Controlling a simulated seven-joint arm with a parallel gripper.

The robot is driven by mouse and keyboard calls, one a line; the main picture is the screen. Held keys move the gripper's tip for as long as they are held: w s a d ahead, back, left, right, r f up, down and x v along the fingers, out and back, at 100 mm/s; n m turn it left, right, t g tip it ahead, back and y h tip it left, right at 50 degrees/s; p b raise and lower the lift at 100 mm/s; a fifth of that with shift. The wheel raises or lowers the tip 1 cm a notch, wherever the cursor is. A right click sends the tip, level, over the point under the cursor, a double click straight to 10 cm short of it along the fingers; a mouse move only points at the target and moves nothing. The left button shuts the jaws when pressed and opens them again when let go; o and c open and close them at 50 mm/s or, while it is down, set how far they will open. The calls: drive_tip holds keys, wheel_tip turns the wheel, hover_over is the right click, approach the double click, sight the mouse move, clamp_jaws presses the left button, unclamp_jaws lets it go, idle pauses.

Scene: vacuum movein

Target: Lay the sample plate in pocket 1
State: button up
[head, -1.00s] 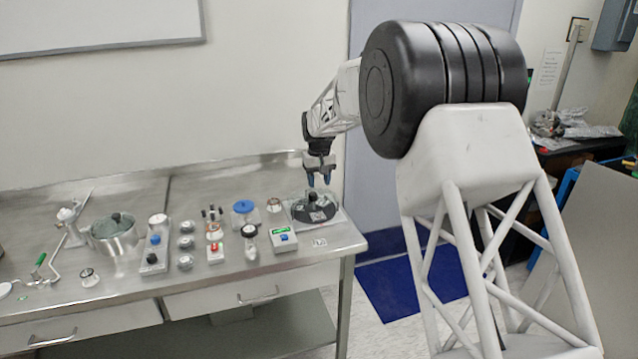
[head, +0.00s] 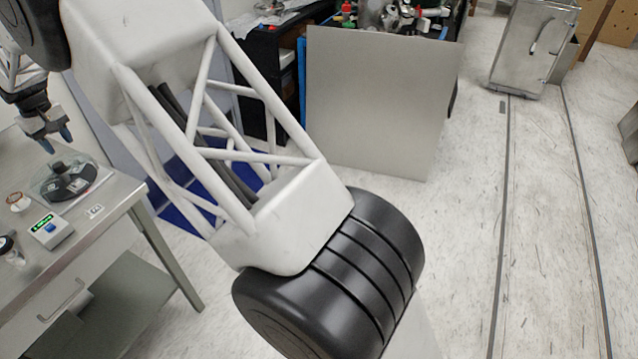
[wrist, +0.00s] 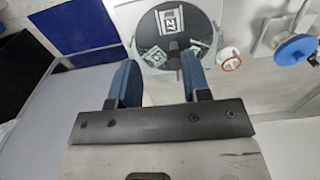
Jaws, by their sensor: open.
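My gripper (head: 56,139) is at the left edge of the head view, above the steel bench. Its two blue fingers are apart with nothing between them, as the wrist view shows too (wrist: 158,75). Just below it is a dark round disc device (head: 68,183) with a raised hub, on a pale square base. In the wrist view the disc (wrist: 150,40) lies ahead of the fingertips and carries black-and-white marker tags, one reading 27. I cannot make out a separate sample plate, or which spot is pocket 1.
A small box with a green display (head: 50,230) and a small round jar (head: 17,202) stand beside the disc device on the bench (head: 110,215). In the wrist view a blue-topped item (wrist: 297,50) is at right. A grey panel (head: 380,105) leans beyond; open floor lies right.

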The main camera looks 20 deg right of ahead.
drive_tip(key=s+d+r+m, duration=0.1)
drive_tip(key=s+d+r, duration=0.4)
drive_tip(key=d, duration=0.8)
drive_tip(key=s+d+r+m+t, duration=0.15)
drive_tip(key=s+d+r, duration=0.4)
drive_tip(key=d, duration=0.65)
drive_tip(key=s+d+r+m, duration=0.2)
drive_tip(key=s+d+r, duration=0.35)
drive_tip(key=d, duration=0.75)
drive_tip(key=s+d+m, duration=0.2)
drive_tip(key=s+d, duration=1.2)
drive_tip(key=s, duration=0.2)
drive_tip(key=s+d+f, duration=0.2)
drive_tip(key=s, duration=0.3)
drive_tip(key=s+d+f+m, duration=0.1)
drive_tip(key=s+d+f, duration=0.1)
drive_tip(key=s, duration=0.4)
drive_tip(key=s+d+f+m+t, duration=0.1)
drive_tip(key=s+d+f, duration=0.1)
drive_tip(key=s+d, duration=0.2)
drive_tip(key=shift+s+d+f, duration=0.15)
drive_tip(key=shift+s+f, duration=0.2)
drive_tip(key=shift+s, duration=0.8)
drive_tip(key=shift+m, duration=0.25)
